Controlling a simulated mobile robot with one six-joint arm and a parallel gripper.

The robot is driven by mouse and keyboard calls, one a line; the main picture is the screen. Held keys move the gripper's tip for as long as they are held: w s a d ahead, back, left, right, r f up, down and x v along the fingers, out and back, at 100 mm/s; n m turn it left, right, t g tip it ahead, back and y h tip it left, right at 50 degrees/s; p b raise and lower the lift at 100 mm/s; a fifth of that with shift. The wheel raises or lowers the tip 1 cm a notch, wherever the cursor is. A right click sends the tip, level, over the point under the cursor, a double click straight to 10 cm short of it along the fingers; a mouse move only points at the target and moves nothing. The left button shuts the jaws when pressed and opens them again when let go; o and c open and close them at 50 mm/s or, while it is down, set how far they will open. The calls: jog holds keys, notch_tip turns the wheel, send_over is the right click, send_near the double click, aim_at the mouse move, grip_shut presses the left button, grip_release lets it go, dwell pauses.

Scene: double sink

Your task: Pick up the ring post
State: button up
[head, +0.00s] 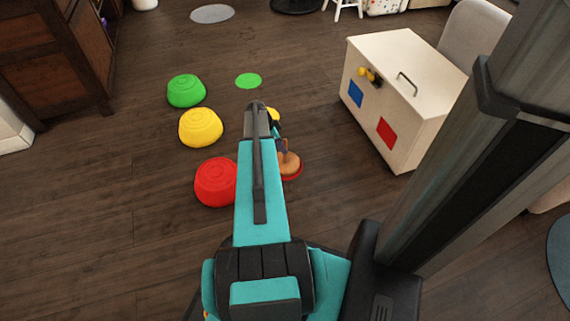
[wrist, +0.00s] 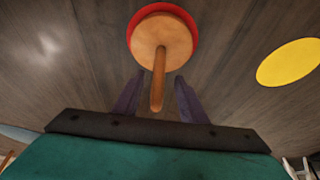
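The ring post has a wooden peg on a round tan base with a red rim. In the head view the ring post (head: 290,166) stands on the floor just right of my arm, which partly hides it. In the wrist view the ring post (wrist: 160,42) is at upper middle, its peg pointing toward the camera. My gripper (wrist: 158,92) is open, with its two dark purple fingers apart on either side of the peg in the picture. I see no finger clearly touching it. In the head view my gripper (head: 283,145) shows only partly beside the arm.
Red (head: 215,182), yellow (head: 201,127) and green (head: 186,91) stepping domes lie to the left. A yellow floor disc (wrist: 290,62) lies near the post, and a green disc (head: 248,81) farther back. A white toy chest (head: 400,90) stands right. The left floor is mostly clear.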

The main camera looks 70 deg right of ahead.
jog(key=shift+b+x, duration=1.5)
jog(key=shift+x, duration=1.1)
grip_shut()
